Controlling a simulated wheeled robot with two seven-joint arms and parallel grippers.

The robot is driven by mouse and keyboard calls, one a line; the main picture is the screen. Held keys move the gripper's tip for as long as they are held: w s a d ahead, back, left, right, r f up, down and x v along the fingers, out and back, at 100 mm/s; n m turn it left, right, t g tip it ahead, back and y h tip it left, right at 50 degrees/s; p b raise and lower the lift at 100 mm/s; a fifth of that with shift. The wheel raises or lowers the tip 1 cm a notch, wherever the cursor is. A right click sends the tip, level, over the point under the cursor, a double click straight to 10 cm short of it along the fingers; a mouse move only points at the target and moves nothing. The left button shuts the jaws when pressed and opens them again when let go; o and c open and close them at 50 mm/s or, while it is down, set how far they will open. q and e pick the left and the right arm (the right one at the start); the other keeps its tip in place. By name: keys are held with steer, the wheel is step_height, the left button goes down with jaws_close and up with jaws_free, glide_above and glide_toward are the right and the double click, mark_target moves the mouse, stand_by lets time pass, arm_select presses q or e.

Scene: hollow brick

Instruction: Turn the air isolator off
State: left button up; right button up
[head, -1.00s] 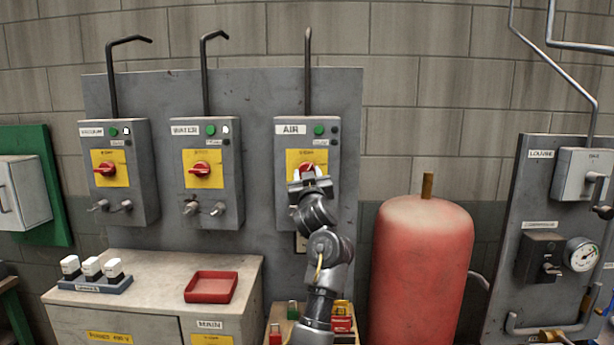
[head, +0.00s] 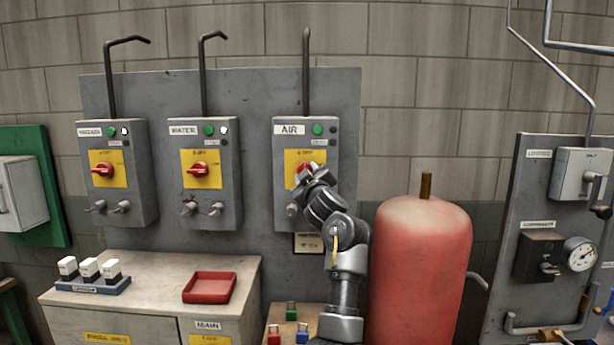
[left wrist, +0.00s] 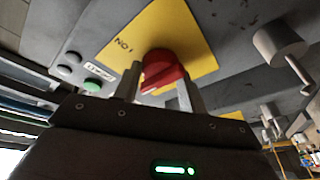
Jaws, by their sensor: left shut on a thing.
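The air isolator is a grey box (head: 285,212) with an AIR label, a green lamp (head: 317,129) and a yellow plate (head: 291,160) carrying a red rotary knob (head: 302,172). My left gripper (head: 309,172) is at this knob and hides part of it in the head view. In the left wrist view the red knob (left wrist: 162,70) sits between the two fingers of my left gripper (left wrist: 158,92), which is shut on it. The wrist view is strongly tilted, and "NO I" shows on the yellow plate (left wrist: 125,47). My right gripper is not in view.
Two similar isolator boxes stand to the left, the middle one (head: 203,212) labelled WATER. A red tank (head: 420,260) stands close to the right of my arm. Below are a cabinet with a red tray (head: 209,288) and a stand with small coloured padlocks (head: 291,311).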

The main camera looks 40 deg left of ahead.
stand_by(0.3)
arm_select(q)
steer(key=o, duration=1)
steer(key=shift+c, duration=0.2)
steer(key=b+v, duration=0.4)
steer(key=v, duration=0.6)
steer(key=shift+s+d, duration=0.2)
steer(key=shift+d, duration=0.1)
